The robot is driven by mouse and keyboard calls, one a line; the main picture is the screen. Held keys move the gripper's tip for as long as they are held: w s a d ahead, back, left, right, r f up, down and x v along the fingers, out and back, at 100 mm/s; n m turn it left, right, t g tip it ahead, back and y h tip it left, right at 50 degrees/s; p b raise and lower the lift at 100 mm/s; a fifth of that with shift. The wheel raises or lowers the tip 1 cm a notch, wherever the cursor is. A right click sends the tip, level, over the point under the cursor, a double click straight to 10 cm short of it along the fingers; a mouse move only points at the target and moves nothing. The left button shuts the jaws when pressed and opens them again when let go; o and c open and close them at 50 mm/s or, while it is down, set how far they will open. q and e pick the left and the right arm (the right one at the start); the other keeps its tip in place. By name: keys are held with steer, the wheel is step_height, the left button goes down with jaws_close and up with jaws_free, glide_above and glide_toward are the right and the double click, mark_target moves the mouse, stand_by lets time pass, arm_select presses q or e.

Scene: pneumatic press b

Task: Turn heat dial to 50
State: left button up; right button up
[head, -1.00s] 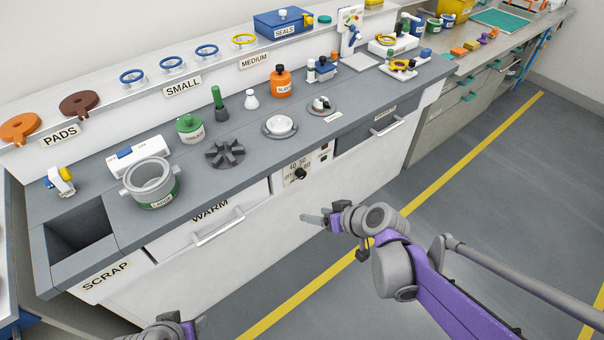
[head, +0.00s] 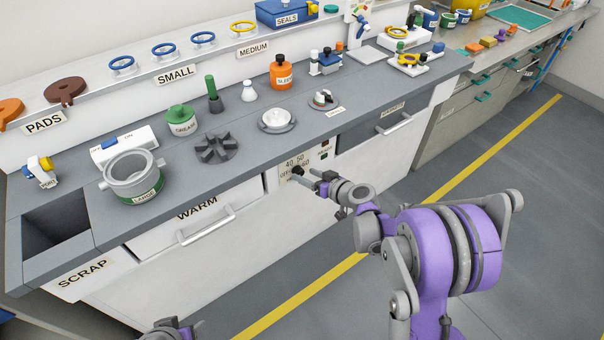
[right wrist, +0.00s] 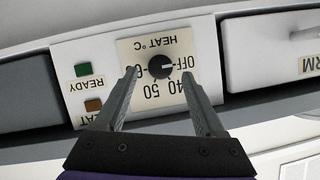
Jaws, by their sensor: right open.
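The black heat dial (head: 297,171) sits on a pale panel on the bench front, right of the WARM drawer. In the right wrist view the dial (right wrist: 160,67) appears upside down, with its white mark toward OFF; 40 and 50 are printed along its scale. My right gripper (head: 311,179) is open in front of the panel. In the wrist view its fingers (right wrist: 160,76) lie to either side of the dial, with nothing between them gripped; contact cannot be told. My left gripper (head: 174,328) shows only partly at the bottom edge, and its jaw state is unclear.
The WARM drawer handle (head: 207,224) sticks out left of the dial, and another drawer handle (head: 394,123) lies to the right. A green READY light (right wrist: 83,69) and a brown light (right wrist: 93,106) are beside the dial. The floor before the bench is clear.

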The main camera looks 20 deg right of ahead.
mark_target(298, 171)
steer(key=shift+x, duration=1.45)
jaws_close()
